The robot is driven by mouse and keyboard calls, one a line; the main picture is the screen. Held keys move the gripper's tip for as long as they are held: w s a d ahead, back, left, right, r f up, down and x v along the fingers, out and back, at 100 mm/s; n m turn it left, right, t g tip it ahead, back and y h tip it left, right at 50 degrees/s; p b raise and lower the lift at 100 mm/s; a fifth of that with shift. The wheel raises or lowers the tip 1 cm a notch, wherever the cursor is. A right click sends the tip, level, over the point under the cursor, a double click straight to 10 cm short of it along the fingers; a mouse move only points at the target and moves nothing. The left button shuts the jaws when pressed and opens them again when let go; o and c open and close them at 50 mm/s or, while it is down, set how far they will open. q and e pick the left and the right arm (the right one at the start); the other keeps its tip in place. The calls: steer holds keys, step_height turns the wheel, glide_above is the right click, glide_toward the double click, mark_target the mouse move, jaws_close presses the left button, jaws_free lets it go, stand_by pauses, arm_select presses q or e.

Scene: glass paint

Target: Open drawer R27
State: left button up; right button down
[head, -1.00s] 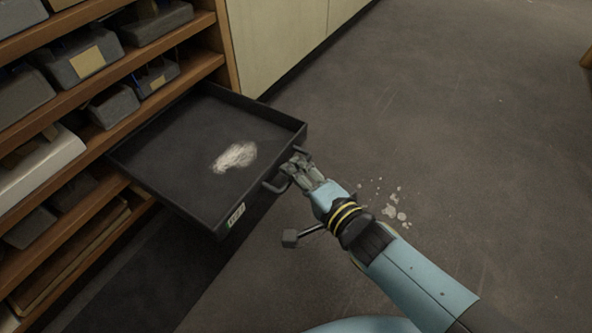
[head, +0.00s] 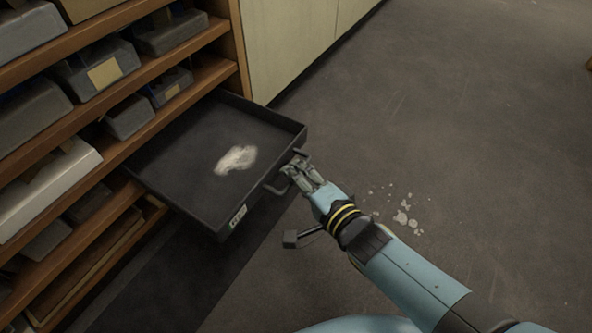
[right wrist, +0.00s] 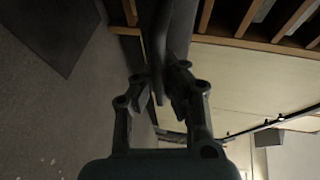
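A dark, flat drawer (head: 185,165) stands pulled out of the wooden shelf unit in the head view. A whitish patch (head: 236,159) lies on its floor. Its front carries a small white and green label (head: 238,216), too small to read, and a dark bar handle (head: 272,187). My right gripper (head: 297,172) is at this handle, outside the drawer front. My left gripper is not in view.
The shelf unit (head: 215,78) at left holds several grey bins (head: 100,72) and a white one (head: 50,185). A pale cabinet (head: 290,45) stands behind the drawer. The floor (head: 480,150) to the right is clear apart from pale spots (head: 402,217).

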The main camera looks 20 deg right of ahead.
steer(key=shift+s+f, duration=0.1)
steer(key=c, duration=1.4)
jaws_free()
